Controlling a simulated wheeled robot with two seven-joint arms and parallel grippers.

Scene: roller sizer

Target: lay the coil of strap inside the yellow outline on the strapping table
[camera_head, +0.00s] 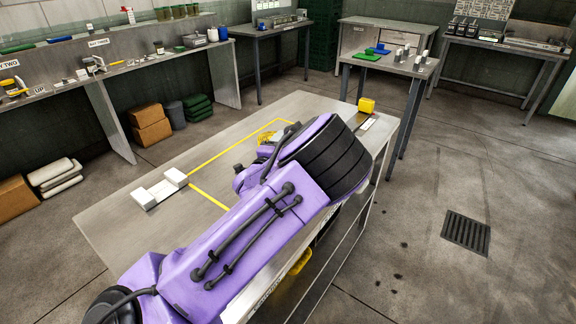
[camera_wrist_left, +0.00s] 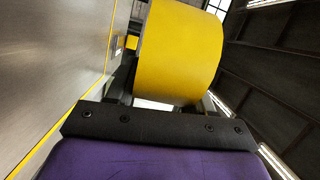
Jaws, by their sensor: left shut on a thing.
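The coil of strap is a broad yellow roll (camera_wrist_left: 180,50) that fills the upper middle of the left wrist view. My left gripper (camera_wrist_left: 165,100) is shut on it, its dark fingers partly hidden behind the roll. In the head view my purple left arm hides most of the gripper, and a bit of yellow (camera_head: 267,138) shows beside it, probably the coil. The yellow outline (camera_head: 225,152) is on the grey strapping table (camera_head: 125,222); my arm covers its right part. The coil's height above the table is unclear. My right gripper is not in view.
A white fixture (camera_head: 160,189) stands left of the outline. A yellow block (camera_head: 367,105) sits near the table's far right corner. Something yellow (camera_head: 300,262) shows below the tabletop. The near left of the table is bare. A side table (camera_head: 385,66) stands behind.

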